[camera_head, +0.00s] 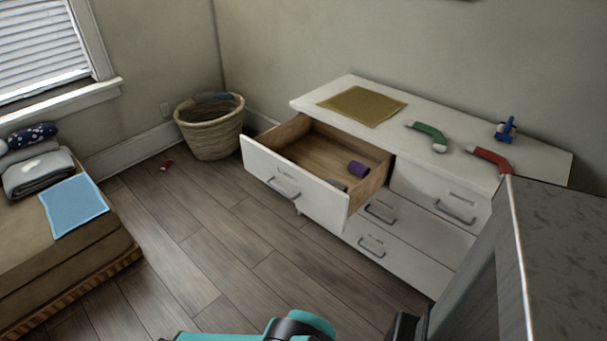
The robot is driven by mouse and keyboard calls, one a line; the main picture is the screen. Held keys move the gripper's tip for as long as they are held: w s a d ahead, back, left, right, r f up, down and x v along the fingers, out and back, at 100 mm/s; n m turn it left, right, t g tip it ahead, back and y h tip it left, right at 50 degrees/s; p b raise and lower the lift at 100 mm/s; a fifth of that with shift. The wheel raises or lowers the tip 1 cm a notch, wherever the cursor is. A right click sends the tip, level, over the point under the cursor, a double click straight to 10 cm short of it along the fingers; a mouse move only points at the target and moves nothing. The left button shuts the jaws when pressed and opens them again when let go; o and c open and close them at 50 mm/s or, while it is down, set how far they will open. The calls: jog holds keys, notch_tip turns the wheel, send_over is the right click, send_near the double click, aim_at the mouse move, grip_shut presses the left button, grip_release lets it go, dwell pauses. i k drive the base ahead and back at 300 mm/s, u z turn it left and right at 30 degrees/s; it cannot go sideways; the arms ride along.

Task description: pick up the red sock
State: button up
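A red sock (492,158) with a pale end lies bent on the white dresser top (385,95), near its front edge at the right. A green sock (430,133) of similar shape lies to its left, apart from it. A teal and black part of my arm shows at the bottom edge, well below and in front of the dresser. My gripper's fingers are not visible.
The upper left drawer (297,186) is pulled open, with a purple roll (357,169) inside. A blue object (506,129) stands behind the red sock. A tall grey-topped block (560,250) rises at the right front. A wicker basket (210,132) and small red item (167,164) are on the floor.

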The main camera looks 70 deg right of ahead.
aim_at(506, 166)
jog(key=u, duration=0.35)
jog(key=k, duration=0.15)
jog(key=z, duration=2.4)
jog(key=k, duration=0.95)
jog(key=u, duration=0.1)
jog(key=i, duration=0.75)
